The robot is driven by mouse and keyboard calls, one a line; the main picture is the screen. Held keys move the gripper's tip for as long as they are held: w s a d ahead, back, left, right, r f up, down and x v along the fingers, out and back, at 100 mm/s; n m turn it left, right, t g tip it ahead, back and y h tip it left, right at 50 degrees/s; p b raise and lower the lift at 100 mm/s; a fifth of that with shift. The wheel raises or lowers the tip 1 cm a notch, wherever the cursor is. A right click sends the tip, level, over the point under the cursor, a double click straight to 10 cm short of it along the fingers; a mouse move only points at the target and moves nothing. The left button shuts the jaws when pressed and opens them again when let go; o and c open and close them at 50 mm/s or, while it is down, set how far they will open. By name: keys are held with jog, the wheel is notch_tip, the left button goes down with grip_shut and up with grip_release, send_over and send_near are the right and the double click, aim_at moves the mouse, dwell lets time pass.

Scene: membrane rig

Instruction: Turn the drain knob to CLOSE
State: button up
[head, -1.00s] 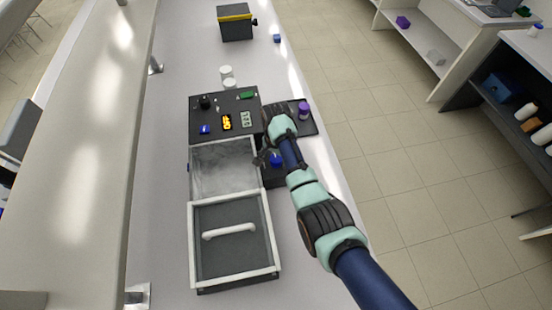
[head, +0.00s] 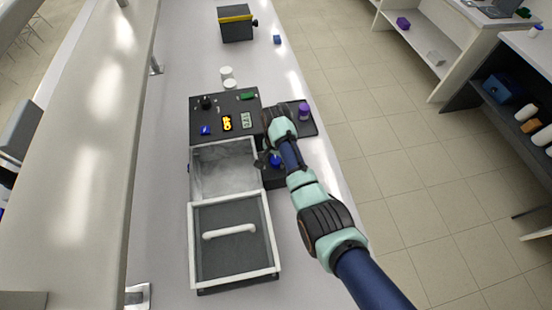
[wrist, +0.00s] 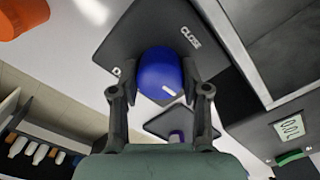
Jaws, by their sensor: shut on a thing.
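The drain knob (wrist: 158,72) is a round blue knob with a short white mark, on a dark plate (wrist: 215,58) in the wrist view. The printed word CLOSE shows beyond its upper right; another label at its left is mostly hidden. The white mark sits on the knob's near side, not beside CLOSE. My gripper (wrist: 160,82) has one finger on each side of the knob and is shut on it. In the head view the blue knob (head: 276,161) shows partly, beside my gripper (head: 266,159).
The membrane rig's control panel (head: 225,103) has an OFF display. Its clear-topped basin (head: 222,165) and lidded tray with a white handle (head: 229,235) lie left of my arm. A purple-capped bottle (head: 304,111) stands beyond my wrist. White bench (head: 165,200) is free at left.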

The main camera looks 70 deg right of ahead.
jog(key=n+p, duration=0.1)
jog(key=n, duration=0.3)
jog(key=shift+r+n+p, duration=0.1)
jog(key=shift+n+p, duration=0.2)
jog(key=shift+p, duration=0.05)
jog(key=n+p, duration=0.1)
jog(key=n, duration=0.8)
jog(key=shift+n+p, duration=0.4)
jog(key=shift+n, duration=1.5)
jog(key=o, duration=1.1)
jog(key=shift+o, duration=0.2)
